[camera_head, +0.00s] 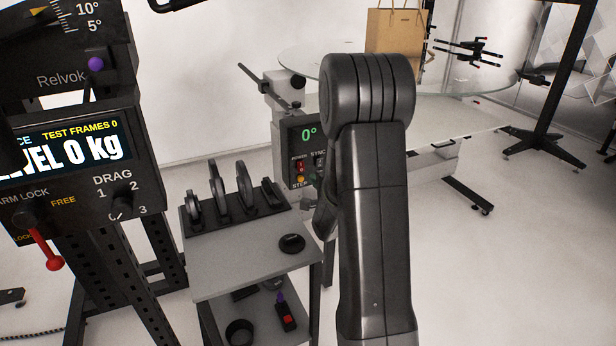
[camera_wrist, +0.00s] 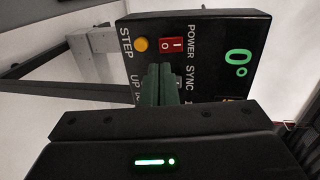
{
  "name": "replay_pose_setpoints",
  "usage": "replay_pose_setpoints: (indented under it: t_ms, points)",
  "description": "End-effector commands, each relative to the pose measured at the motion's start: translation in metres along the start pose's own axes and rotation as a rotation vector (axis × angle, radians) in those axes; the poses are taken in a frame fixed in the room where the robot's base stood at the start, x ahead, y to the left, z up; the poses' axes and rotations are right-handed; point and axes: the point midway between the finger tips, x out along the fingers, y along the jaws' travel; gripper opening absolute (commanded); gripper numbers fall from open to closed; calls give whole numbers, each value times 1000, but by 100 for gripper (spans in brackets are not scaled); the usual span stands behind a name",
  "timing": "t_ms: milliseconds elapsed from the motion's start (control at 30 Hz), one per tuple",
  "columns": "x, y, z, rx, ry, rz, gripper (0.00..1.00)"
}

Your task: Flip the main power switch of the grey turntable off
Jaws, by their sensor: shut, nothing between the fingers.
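The turntable's black control panel (camera_head: 292,140) shows left of my arm in the head view, with a lit green 0° display (camera_head: 309,134). The red power switch (camera_head: 300,165) is on it. In the wrist view the panel (camera_wrist: 205,30) appears turned sideways, with the red power rocker (camera_wrist: 171,45) beside the POWER label. I cannot tell which side of the rocker is pressed. My gripper (camera_wrist: 160,80) is shut and empty; its green fingertips are just below the rocker in the picture. I cannot tell whether they touch the panel.
An orange STEP button (camera_wrist: 140,44) is close beside the rocker. The turntable's glass disc (camera_head: 300,58) carries a brown paper bag (camera_head: 393,30). A grey side cart (camera_head: 250,245) with black parts stands left of my arm. A black display stand (camera_head: 80,150) is at far left.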

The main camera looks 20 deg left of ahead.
Motion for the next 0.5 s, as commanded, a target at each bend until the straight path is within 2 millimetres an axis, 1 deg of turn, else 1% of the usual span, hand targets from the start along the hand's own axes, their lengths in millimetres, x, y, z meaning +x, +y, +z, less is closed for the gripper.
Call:
replay_pose_setpoints:
  t_ms: [33,200,333,500]
  points:
    - [12,1,0,-1,-1,-1,0]
    - [38,1,0,0,0,0,0]
    - [50,0,0,0,0,0,0]
    - [55,0,0,0,1,0,0]
